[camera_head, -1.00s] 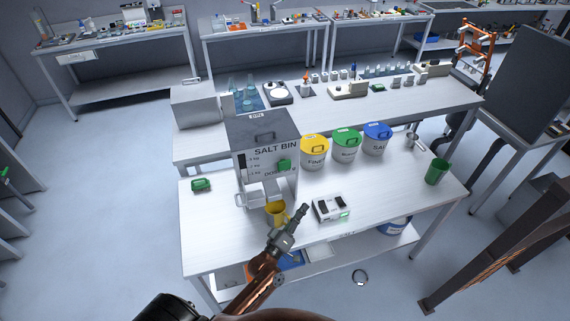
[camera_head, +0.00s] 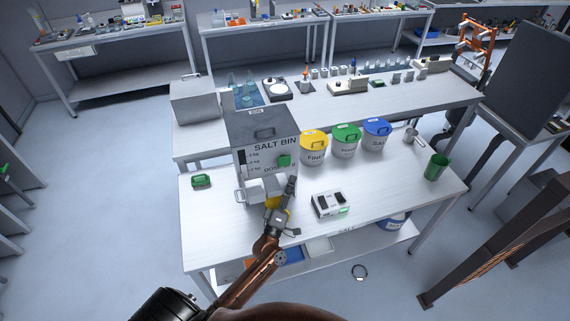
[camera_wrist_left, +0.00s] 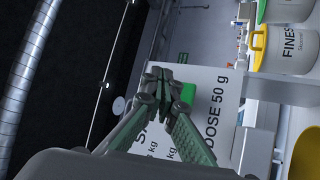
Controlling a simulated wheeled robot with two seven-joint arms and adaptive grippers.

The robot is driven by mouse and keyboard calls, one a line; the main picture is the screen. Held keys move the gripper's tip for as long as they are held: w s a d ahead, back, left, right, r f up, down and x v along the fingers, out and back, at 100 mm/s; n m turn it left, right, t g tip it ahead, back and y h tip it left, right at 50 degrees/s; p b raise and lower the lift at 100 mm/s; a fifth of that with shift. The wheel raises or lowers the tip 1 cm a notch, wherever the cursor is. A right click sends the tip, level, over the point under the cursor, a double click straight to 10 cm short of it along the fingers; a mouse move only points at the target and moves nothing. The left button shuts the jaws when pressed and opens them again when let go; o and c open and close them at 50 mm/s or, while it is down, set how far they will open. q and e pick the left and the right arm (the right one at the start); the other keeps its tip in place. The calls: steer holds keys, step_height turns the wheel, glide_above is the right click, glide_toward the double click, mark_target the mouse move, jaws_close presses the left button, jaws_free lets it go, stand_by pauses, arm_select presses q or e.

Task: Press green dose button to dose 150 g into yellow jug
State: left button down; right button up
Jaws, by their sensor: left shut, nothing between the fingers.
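The grey salt bin (camera_head: 258,150) stands on the front table, with a chute at its lower front. The green dose button (camera_head: 284,160) is on the right of its front face; in the left wrist view the button (camera_wrist_left: 187,92) shows just beyond my fingertips, beside the label "DOSE 50 g". The yellow jug (camera_head: 272,202) stands under the chute and is partly hidden by my left gripper. My left gripper (camera_head: 291,181) is shut and empty, pointing up at the bin, just below the button. In the wrist view its fingertips (camera_wrist_left: 160,76) overlap the button's edge; contact cannot be told.
Yellow-, green- and blue-lidded buckets (camera_head: 345,143) stand right of the bin. A white device (camera_head: 329,204) with dark panels lies right of my gripper. A green cup (camera_head: 436,167) stands near the right edge, a small green item (camera_head: 201,181) at left.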

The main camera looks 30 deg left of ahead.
mark_target(290, 158)
arm_select(q)
steer(key=w+a+b, duration=0.1)
steer(key=w+a, duration=0.3)
steer(key=shift+a, duration=0.35)
stand_by(0.5)
steer(key=shift+b, duration=0.3)
stand_by(0.5)
steer(key=shift+w+a, duration=0.3)
